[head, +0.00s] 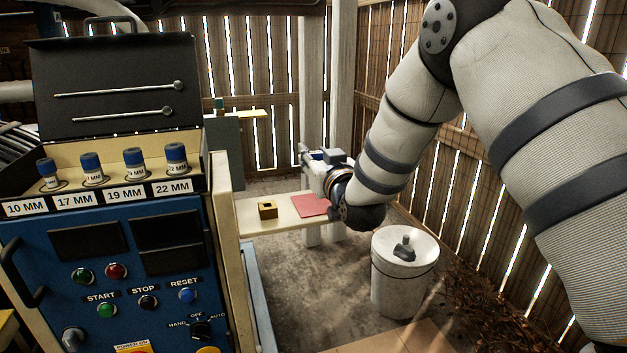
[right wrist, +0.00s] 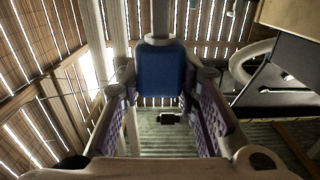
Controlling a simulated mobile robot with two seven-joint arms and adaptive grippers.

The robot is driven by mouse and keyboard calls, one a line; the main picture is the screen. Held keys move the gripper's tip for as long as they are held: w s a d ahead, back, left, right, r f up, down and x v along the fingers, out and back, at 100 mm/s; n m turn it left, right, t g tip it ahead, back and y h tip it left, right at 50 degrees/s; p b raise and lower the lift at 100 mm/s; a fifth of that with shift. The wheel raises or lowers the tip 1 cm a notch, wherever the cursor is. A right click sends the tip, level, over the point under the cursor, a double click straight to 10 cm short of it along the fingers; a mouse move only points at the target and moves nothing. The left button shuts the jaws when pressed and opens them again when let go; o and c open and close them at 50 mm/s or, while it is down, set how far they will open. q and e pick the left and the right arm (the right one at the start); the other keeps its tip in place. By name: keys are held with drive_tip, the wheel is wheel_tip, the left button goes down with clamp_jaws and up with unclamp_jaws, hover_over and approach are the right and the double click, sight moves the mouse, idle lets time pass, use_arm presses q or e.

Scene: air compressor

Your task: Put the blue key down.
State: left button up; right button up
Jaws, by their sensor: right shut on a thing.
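The blue key (right wrist: 160,68) shows in the right wrist view as a blue block with rounded corners, between the fingers of my right gripper (right wrist: 162,92). The gripper is shut on it. In the head view my right gripper (head: 306,158) is at the far end of my arm, above the back of a pale shelf. The key is mostly hidden there by the gripper. A red mat (head: 309,205) lies on the pale shelf (head: 270,226) below, and a small yellow-brown block with a dark opening (head: 267,210) sits left of the mat. My left gripper is not in view.
A blue control cabinet (head: 130,295) with buttons and several blue-topped sockets (head: 92,166) fills the left. A white drum (head: 398,285) with a grey knob-like thing on its lid stands right of the shelf. Slatted wooden walls close the back and right.

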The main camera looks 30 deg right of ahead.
drive_tip(key=f, duration=0.2)
drive_tip(key=w+d+f, duration=0.1)
drive_tip(key=f, duration=0.1)
drive_tip(key=f+b, duration=0.1)
drive_tip(key=f, duration=0.1)
drive_tip(key=shift+w+d, duration=0.2)
drive_tip(key=shift+w, duration=0.2)
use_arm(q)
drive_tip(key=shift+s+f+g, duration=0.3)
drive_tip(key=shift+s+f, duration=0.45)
use_arm(e)
drive_tip(key=shift+r, duration=0.15)
drive_tip(key=o, duration=1.2)
drive_tip(key=shift+c, duration=0.2)
